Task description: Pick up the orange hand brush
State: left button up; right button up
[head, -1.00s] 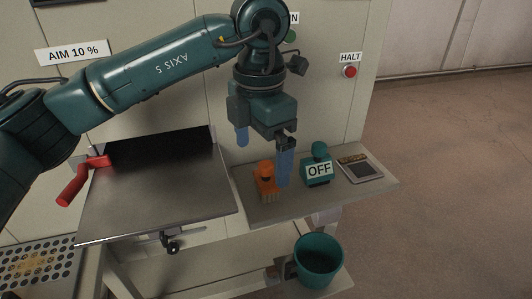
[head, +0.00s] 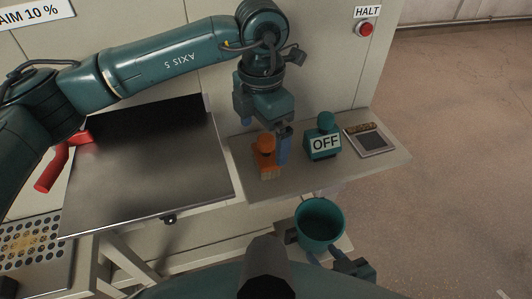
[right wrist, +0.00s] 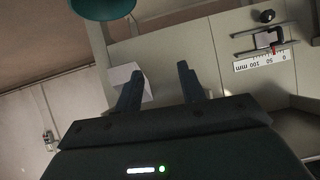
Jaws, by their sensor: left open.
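The orange hand brush (head: 264,145) stands upright on the grey side shelf, its pale bristles at the bottom. My left gripper (head: 265,141) is open over it, pointing down. One blue finger is close along the brush's right side, and the other is further back at the left, partly hidden. I cannot tell whether either finger touches the brush. My right gripper (head: 323,254) is low at the front by the teal bucket. In the right wrist view, its two dark fingers (right wrist: 160,82) are apart with nothing between them.
A teal OFF block (head: 323,143) stands just right of the brush, with a small tray (head: 370,141) beyond it on the shelf (head: 225,150). A dark-topped metal plate (head: 150,185) with a red handle (head: 55,165) is at left. The teal bucket (head: 320,222) is below the shelf.

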pick_arm(q)
jog(key=shift+w+d+f+p, duration=0.1)
jog(key=shift+f+p, duration=0.05)
jog(key=shift+f, duration=0.65)
jog(key=shift+w+d+f+p, duration=0.1)
jog(key=shift+d+f+p, duration=0.1)
jog(key=shift+f, duration=0.55)
jog(key=shift+d+f+p, duration=0.1)
jog(key=shift+f+p, duration=0.05)
jog(key=shift+f, duration=0.65)
jog(key=c, duration=1.2)
jog(key=shift+o, duration=0.2)
notch_tip(320, 180, up, 10)
jog(key=shift+r+b, duration=0.1)
jog(key=shift+b, duration=0.65)
